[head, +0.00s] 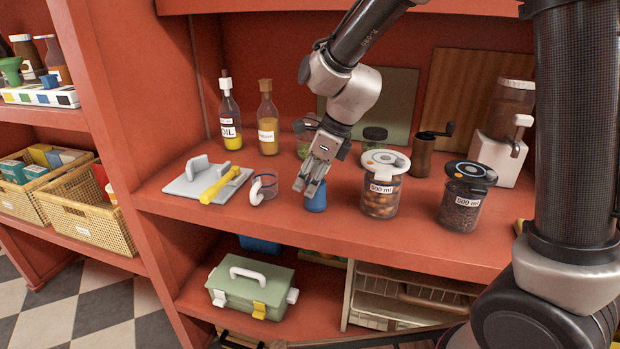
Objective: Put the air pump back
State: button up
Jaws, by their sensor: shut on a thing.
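The air pump appears to be the small blue piece (316,197) at the middle of the red shelf board. My gripper (311,184) points down from above and is shut on it. The fingers hide its upper part. I cannot tell whether its base touches the board. To its right stands a clear canister (380,196) labelled 500 ml with orange-brown contents and a white and grey lid. Further right is a second 500 ml canister (466,200) with dark contents and a black lid.
A grey board (184,188) with a yellow tool (221,186) and a clear cup (264,189) lie to the left. Behind are an oil bottle (230,118), an amber bottle (267,122), a brown grinder (424,155) and a white-based dispenser (500,150). A green toolbox (251,287) sits below.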

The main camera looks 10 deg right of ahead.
jog(key=o, duration=1.2)
jog(key=shift+o, duration=0.2)
jog(key=v, duration=1.2)
jog(key=shift+d, duration=0.15)
jog(key=s+d+n, duration=0.1)
jog(key=d, duration=0.1)
jog(key=s+d+r+n, duration=0.1)
jog(key=d+n, duration=0.1)
jog(key=s+d+r+n+t, duration=0.1)
jog(key=d, duration=0.2)
jog(key=shift+s+d+n, duration=0.1)
jog(key=shift+s+n, duration=0.1)
jog(key=shift+n, duration=0.1)
jog(key=s+d+n+t+h, duration=0.1)
jog(key=s+d+n+h, duration=0.3)
jog(key=s+d+n, duration=1.3)
jog(key=shift+d+f+n+t, duration=0.3)
jog(key=shift+d+f+n, duration=0.15)
jog(key=shift+d, duration=0.2)
jog(key=shift+s, duration=0.1)
